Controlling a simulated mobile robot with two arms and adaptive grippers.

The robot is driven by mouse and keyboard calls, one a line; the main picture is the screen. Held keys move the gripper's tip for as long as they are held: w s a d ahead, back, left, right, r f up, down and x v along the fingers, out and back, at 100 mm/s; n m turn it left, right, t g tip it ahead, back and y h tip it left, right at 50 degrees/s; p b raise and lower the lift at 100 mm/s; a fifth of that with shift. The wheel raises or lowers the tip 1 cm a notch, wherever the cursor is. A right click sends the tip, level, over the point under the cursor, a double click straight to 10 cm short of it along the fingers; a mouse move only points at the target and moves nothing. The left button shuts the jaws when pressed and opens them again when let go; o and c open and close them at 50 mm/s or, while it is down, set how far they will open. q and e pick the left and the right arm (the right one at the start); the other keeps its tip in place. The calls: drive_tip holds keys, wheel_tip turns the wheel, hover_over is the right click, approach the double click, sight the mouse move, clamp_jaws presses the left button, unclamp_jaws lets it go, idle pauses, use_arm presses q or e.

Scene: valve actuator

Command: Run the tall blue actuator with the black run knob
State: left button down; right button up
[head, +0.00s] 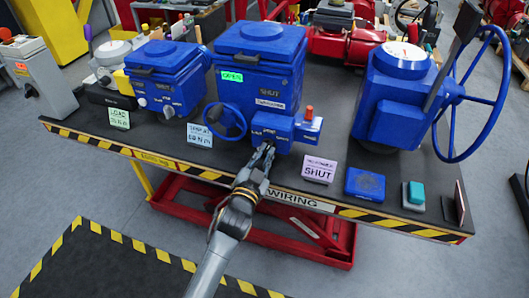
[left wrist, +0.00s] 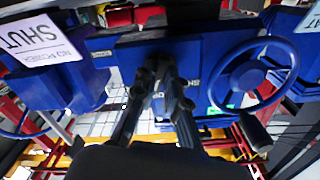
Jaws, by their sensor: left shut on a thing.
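The tall blue actuator (head: 258,75) stands at the middle of the bench, with a green lit display and the word SHUT on its front. A small blue control box (head: 270,128) sticks out low on its front; its face also shows in the left wrist view (left wrist: 196,58). My left gripper (head: 266,150) reaches up to this box from the front. In the left wrist view its fingers (left wrist: 160,78) close together at the box face. They are shut on what appears to be the black run knob, which the fingertips hide. My right gripper is not in view.
A blue handwheel (head: 226,121) sits close left of my left gripper. A SHUT card (head: 319,170) stands to its right, near a blue box (head: 365,184) and a teal button (head: 415,193). A blue actuator with a large handwheel (head: 398,95) stands right, a smaller blue unit (head: 165,75) left.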

use_arm(q)
drive_tip(key=shift+n+p, duration=0.65)
drive_tip(key=shift+n, duration=1.65)
drive_tip(key=shift+f, duration=0.1)
drive_tip(key=c, duration=1.4)
unclamp_jaws()
drive_tip(key=v, duration=1.2)
